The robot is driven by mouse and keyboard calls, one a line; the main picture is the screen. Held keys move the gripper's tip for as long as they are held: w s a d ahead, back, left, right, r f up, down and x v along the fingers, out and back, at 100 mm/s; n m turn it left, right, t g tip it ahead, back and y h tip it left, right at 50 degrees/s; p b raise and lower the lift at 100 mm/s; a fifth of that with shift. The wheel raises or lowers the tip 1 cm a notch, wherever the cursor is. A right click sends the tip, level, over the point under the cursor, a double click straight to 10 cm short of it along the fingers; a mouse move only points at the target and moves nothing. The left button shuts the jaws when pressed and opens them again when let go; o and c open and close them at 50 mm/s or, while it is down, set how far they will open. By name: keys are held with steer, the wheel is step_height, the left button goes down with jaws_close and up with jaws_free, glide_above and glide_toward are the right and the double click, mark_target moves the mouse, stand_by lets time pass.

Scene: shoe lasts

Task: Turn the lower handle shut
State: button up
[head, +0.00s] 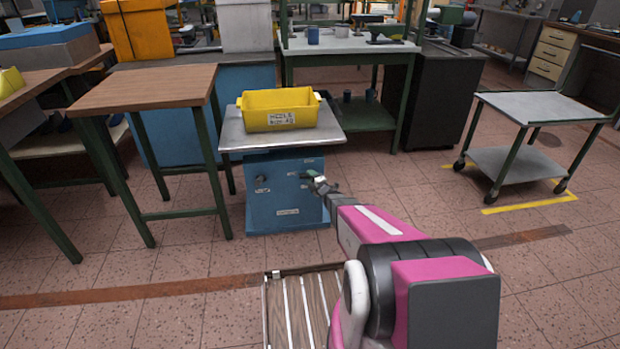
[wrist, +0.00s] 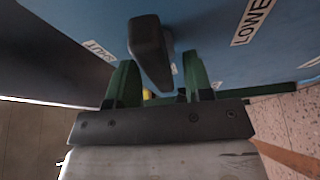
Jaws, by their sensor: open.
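The lower handle (wrist: 150,48) is a dark, blunt bar on the blue cabinet face (wrist: 88,18). A label reading "LOWE…" (wrist: 252,20) is to its right and a "SHUT" label (wrist: 99,49) to its left. In the wrist view my gripper (wrist: 161,78) is open, with two green fingers apart. The handle's near end shows between the fingers, nearer the left one; I cannot tell whether it touches. In the head view my gripper (head: 318,182) is at the right part of the blue cabinet's front (head: 281,193), and the handle there is too small to make out.
A yellow bin (head: 280,118) stands on the cabinet's grey top (head: 233,137). A wooden-topped table (head: 145,85) is close on the left. A grey trolley (head: 545,107) stands at the right. The tiled floor between cabinet and trolley is clear.

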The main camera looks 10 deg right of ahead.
steer(key=shift+w+a, duration=0.25)
steer(key=shift+w, duration=0.3)
jaws_close()
